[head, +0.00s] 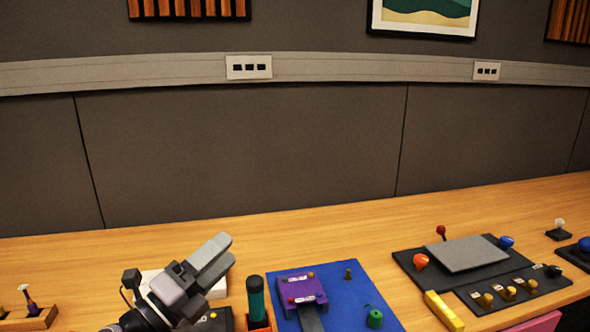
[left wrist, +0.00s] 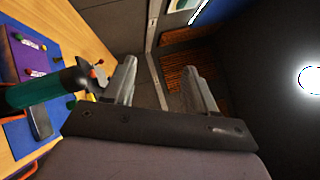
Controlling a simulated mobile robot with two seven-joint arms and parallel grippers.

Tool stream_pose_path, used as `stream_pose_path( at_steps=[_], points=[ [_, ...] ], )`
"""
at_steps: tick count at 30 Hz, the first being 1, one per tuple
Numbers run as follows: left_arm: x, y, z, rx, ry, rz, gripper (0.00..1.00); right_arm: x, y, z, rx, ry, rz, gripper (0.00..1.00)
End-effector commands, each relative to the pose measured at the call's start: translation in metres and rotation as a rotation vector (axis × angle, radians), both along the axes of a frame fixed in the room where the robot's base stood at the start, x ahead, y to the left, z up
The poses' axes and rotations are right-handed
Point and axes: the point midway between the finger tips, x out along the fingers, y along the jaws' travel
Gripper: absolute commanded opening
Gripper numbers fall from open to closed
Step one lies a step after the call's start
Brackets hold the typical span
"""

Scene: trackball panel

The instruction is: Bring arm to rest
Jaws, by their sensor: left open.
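My left gripper (head: 222,259) is at the lower left of the head view, raised above the desk and pointing up and to the right. It is open and empty. In the left wrist view its two fingers (left wrist: 163,85) stand apart with only wall between them. My right gripper is not in view. The desk (head: 330,225) runs along the grey wall panels.
A dark green cylinder (head: 256,298) stands in a wooden holder right of my left gripper. Beyond it lies a blue board (head: 352,292) with a purple block (head: 299,289). A dark control panel (head: 462,258) with coloured knobs is farther right. The desk's back strip is clear.

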Motion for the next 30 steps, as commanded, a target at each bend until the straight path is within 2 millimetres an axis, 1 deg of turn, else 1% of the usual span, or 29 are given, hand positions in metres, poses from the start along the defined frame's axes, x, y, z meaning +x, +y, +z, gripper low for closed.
stream_pose_path(
  at_steps=[1, 2, 5, 8, 9, 11, 12, 14, 15, 17, 18, 20, 21, 23, 24, 30],
  points=[
    [-0.004, 0.008, -0.008, -0.107, 0.081, 0.051, 0.57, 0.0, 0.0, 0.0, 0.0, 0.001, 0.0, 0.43],
    [-0.005, 0.014, -0.013, -0.17, 0.129, 0.087, 0.57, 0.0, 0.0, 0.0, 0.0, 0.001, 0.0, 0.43],
    [-0.012, 0.036, -0.034, -0.372, 0.304, 0.208, 0.57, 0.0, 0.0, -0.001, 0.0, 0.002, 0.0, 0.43],
    [-0.025, 0.059, -0.065, -0.559, 0.489, 0.333, 0.57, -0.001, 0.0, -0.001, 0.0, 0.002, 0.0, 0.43],
    [-0.033, 0.068, -0.08, -0.631, 0.567, 0.385, 0.57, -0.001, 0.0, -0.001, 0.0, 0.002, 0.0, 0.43],
    [-0.047, 0.079, -0.102, -0.732, 0.684, 0.465, 0.57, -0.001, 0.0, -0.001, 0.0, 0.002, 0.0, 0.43],
    [-0.058, 0.087, -0.118, -0.796, 0.764, 0.521, 0.57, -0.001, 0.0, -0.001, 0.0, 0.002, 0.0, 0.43],
    [-0.078, 0.096, -0.142, -0.885, 0.884, 0.605, 0.57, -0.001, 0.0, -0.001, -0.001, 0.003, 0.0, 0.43],
    [-0.094, 0.101, -0.158, -0.943, 0.967, 0.663, 0.57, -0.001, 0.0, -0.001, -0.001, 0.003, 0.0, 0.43],
    [-0.119, 0.106, -0.18, -1.02, 1.087, 0.748, 0.57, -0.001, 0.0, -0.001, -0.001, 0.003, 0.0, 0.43],
    [-0.136, 0.109, -0.193, -1.063, 1.16, 0.803, 0.57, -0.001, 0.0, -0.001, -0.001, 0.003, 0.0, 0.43],
    [-0.16, 0.111, -0.208, -1.118, 1.261, 0.876, 0.57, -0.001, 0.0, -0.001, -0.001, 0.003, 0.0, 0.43],
    [-0.176, 0.112, -0.217, -1.147, 1.32, 0.922, 0.57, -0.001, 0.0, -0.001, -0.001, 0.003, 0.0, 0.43],
    [-0.197, 0.112, -0.227, -1.184, 1.399, 0.983, 0.57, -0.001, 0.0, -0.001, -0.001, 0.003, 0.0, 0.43],
    [-0.211, 0.112, -0.233, -1.202, 1.448, 1.021, 0.57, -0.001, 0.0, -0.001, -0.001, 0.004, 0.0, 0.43],
    [-0.273, 0.108, -0.25, -1.273, 1.658, 1.19, 0.57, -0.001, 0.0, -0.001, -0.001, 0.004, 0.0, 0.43]
  ],
)
